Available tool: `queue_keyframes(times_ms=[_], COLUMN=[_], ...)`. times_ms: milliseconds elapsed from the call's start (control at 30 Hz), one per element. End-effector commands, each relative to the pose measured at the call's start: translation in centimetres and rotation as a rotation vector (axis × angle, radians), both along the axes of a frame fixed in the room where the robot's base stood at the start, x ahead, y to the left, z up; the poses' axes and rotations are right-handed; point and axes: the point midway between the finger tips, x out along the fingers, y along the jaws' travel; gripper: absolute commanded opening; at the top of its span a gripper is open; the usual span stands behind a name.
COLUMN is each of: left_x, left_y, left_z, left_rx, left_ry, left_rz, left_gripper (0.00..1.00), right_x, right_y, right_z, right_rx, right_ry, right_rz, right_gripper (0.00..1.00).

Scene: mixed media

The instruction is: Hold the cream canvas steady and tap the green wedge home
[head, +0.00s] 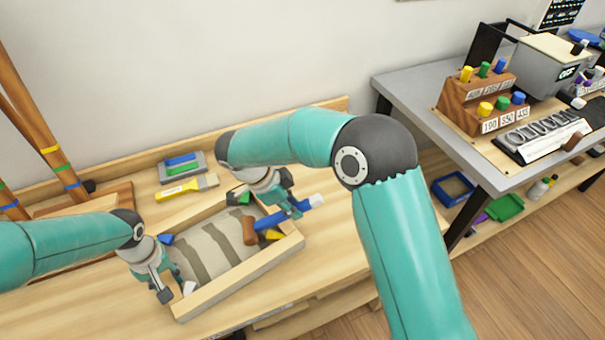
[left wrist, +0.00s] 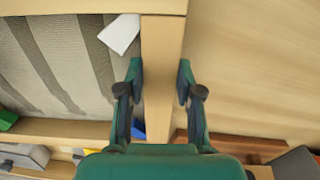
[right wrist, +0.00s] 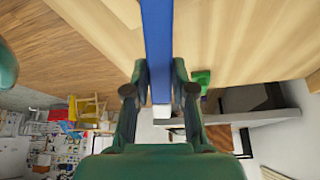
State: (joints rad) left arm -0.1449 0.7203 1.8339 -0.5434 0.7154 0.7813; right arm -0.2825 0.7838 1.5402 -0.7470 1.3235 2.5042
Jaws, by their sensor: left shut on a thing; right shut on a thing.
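The cream canvas (head: 208,248) with grey stripes lies inside a wooden stretcher frame (head: 240,281) on the bench. The green wedge (head: 245,198) sits at the frame's back corner, partly hidden by my right arm; a green piece shows in the left wrist view (left wrist: 7,118). My left gripper (head: 163,290) is shut on the frame's left bar (left wrist: 161,85), one finger each side. My right gripper (head: 290,208) is shut on the blue handle (right wrist: 157,45) of a mallet, whose brown head (head: 249,229) is over the canvas. Any contact between head and canvas is unclear.
A blue wedge (head: 166,239), white wedge (head: 189,287) and yellow wedge (head: 273,235) mark the other corners. A side table (head: 420,95) with racks stands right.

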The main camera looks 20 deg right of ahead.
Motion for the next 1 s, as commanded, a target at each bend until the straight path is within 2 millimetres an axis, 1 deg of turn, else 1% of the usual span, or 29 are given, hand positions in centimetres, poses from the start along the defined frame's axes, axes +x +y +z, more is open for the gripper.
queue_keyframes(times_ms=[33,100,200,333,433,767,867,1000], left_x=[-0.4,-0.3,-0.3,-0.4,-0.4,-0.3,-0.3,-0.3], left_y=[0.0,0.0,0.0,0.0,0.0,0.0,0.0,0.0], left_z=[-0.4,-0.4,-0.4,-0.4,-0.4,-0.4,-0.4,-0.4], left_rx=[0.002,0.002,0.002,0.002,0.002,0.002,0.002,0.002], left_ry=[0.012,0.012,0.012,0.012,0.012,0.011,0.011,0.011], left_rz=[-0.001,-0.001,-0.001,-0.001,-0.001,-0.002,-0.002,-0.002], left_gripper=[0.0,0.0,0.0,0.0,0.0,0.0,0.0,0.0], right_x=[-0.9,-2.0,-3.2,-4.0,-4.2,-4.2,-3.8,-2.9], right_y=[1.4,3.1,5.1,6.5,6.9,6.9,6.7,6.1], right_z=[-0.9,-1.9,-2.8,-3.3,-3.5,-3.4,-3.5,-3.5], right_rx=[0.014,0.032,0.052,0.067,0.07,0.072,0.072,0.072], right_ry=[-0.004,-0.01,-0.023,-0.034,-0.038,-0.038,-0.037,-0.038], right_rz=[-0.063,-0.152,-0.249,-0.319,-0.338,-0.339,-0.341,-0.342], right_gripper=[0.0,0.0,0.0,0.0,0.0,0.0,0.0,0.0])
